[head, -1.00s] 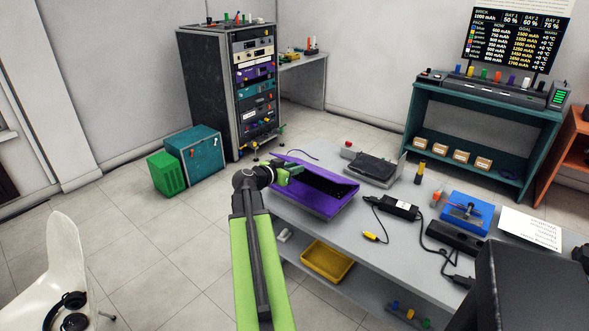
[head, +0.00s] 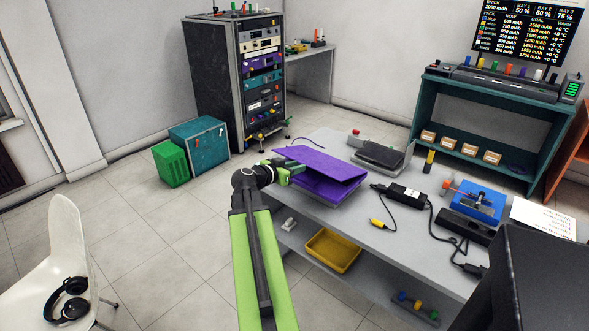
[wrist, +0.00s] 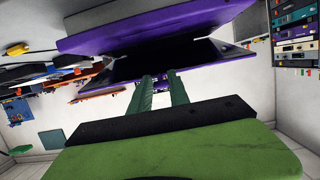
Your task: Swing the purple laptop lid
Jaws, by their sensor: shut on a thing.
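The purple laptop lies on the left end of the grey table. Its purple lid (head: 322,163) is tilted partly open over the purple base (head: 327,190), with a gap between them. My gripper (head: 294,169) is at the lid's left edge and shut on it. In the wrist view the gripper's green fingers (wrist: 163,82) reach the rim of the lid (wrist: 122,72). The base (wrist: 150,27) shows there as a purple slab at the top, with the dark gap below it. The fingertips' exact contact is hard to see.
On the grey table (head: 372,232) stand a dark device (head: 380,154), a black adapter with cables (head: 402,195) and a blue tool block (head: 477,203). A yellow tray (head: 333,250) sits on the shelf below. A tall equipment rack (head: 215,90) stands behind left. Open floor lies left.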

